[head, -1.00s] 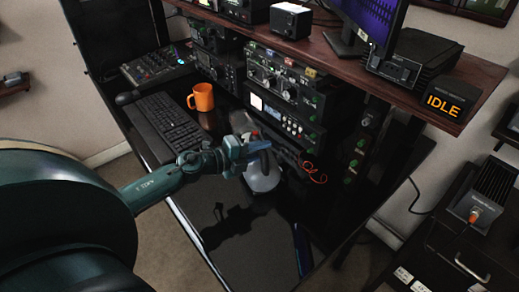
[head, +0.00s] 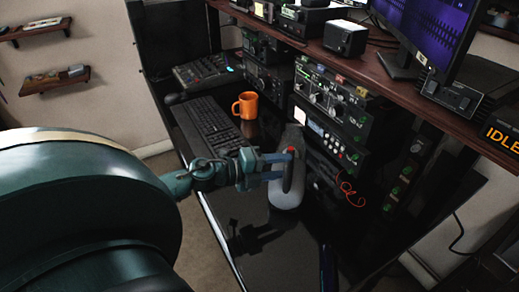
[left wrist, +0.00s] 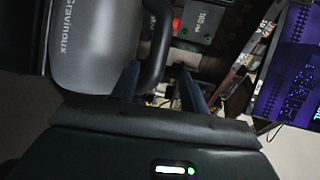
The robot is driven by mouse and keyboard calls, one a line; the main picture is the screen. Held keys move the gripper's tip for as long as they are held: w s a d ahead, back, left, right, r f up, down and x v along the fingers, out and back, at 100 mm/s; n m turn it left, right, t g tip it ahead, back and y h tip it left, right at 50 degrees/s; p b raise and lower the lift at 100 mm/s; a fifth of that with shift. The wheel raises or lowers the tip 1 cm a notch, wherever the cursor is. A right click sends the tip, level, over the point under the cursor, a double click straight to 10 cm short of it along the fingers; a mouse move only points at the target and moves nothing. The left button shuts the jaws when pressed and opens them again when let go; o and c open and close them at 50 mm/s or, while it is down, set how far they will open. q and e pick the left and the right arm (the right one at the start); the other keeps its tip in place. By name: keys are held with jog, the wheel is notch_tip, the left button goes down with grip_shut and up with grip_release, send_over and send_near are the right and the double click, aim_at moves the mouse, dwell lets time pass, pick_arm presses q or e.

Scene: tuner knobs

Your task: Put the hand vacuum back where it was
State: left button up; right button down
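The grey hand vacuum (head: 287,192) stands roughly upright at the black desk, in front of the radio units. Its dark handle with a red button faces my left gripper (head: 284,166). In the left wrist view the vacuum's rounded grey body (left wrist: 95,45), marked "Gravinoux", fills the upper left. Its black handle (left wrist: 157,45) runs down between the two fingers of my left gripper (left wrist: 160,78). The fingers are apart, with a gap between the handle and the right finger. Whether the left finger touches the handle is unclear. My right gripper is out of view.
An orange mug (head: 245,105) and a black keyboard (head: 207,125) stand left of the vacuum. Radio units (head: 330,140) and a red cable (head: 349,192) are close on its right. A wooden shelf (head: 375,72) overhangs them. The desk's front part (head: 270,265) is clear.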

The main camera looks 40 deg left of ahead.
pick_arm(q)
jog(key=v, duration=0.5)
jog(key=shift+s+a+r, duration=0.1)
jog(key=shift+s+r, duration=0.05)
jog(key=shift+s, duration=0.15)
dwell(0.4)
